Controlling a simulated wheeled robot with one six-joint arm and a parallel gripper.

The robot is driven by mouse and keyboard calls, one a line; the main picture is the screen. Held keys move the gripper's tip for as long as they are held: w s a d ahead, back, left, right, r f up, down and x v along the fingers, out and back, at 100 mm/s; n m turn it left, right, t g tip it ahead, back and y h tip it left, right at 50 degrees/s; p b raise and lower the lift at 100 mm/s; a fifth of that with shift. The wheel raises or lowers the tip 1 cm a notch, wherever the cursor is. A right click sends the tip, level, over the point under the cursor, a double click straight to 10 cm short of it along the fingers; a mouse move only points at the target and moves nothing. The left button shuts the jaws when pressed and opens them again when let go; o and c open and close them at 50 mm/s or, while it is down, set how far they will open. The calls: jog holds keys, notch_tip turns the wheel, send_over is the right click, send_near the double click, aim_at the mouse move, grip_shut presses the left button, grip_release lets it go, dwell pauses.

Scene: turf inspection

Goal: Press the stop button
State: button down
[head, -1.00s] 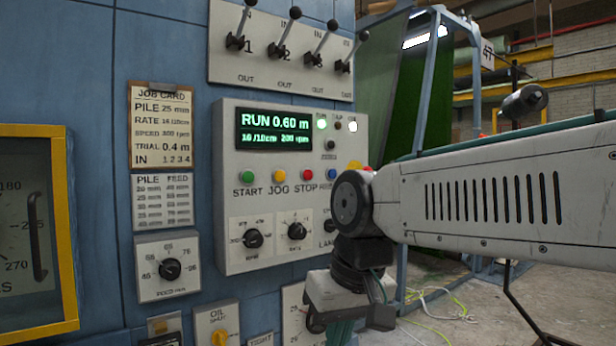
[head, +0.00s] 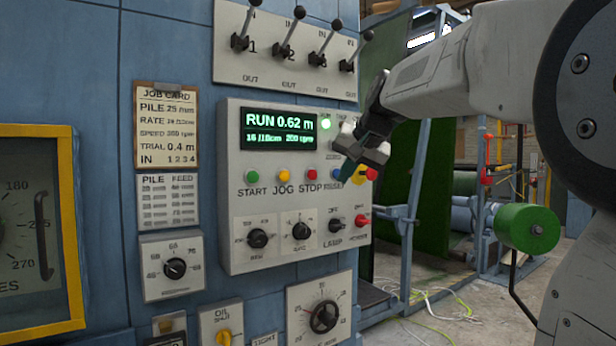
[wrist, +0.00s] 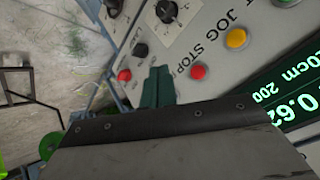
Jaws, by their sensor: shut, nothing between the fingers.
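The stop button (head: 312,174) is a small red round button above the word STOP on the grey control panel. It also shows in the wrist view (wrist: 198,72), just right of my fingers and apart from them in the picture. My gripper (head: 352,160) is in front of the right part of the panel, right of the stop button. Its dark green fingers (wrist: 158,86) are together with nothing between them. In the head view it hides part of the panel's upper right and the blue button's surroundings.
Green (head: 251,176) and yellow (head: 283,175) buttons sit left of the stop button. Knobs and a red knob (head: 361,220) are below. The lit display (head: 279,130) reads RUN 0.62 m. Levers (head: 285,50) project above the panel.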

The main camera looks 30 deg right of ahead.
send_near(314, 180)
jog(key=shift+w+d+f, duration=0.1)
jog(key=shift+w+f, duration=0.35)
jog(key=shift+f, duration=0.3)
jog(key=shift+w+f, duration=0.45)
jog(key=shift+f, duration=0.3)
jog(key=shift+w+d+f, duration=0.1)
jog(key=shift+w+f, duration=0.35)
jog(key=shift+f, duration=0.35)
jog(key=shift+w, duration=0.15)
jog(key=shift+w, duration=0.3)
jog(key=shift+w+a, duration=0.1)
jog(key=shift+w, duration=0.4)
dwell(0.9)
dwell(0.3)
jog(key=shift+s, duration=0.95)
jog(key=shift+s, duration=2.5)
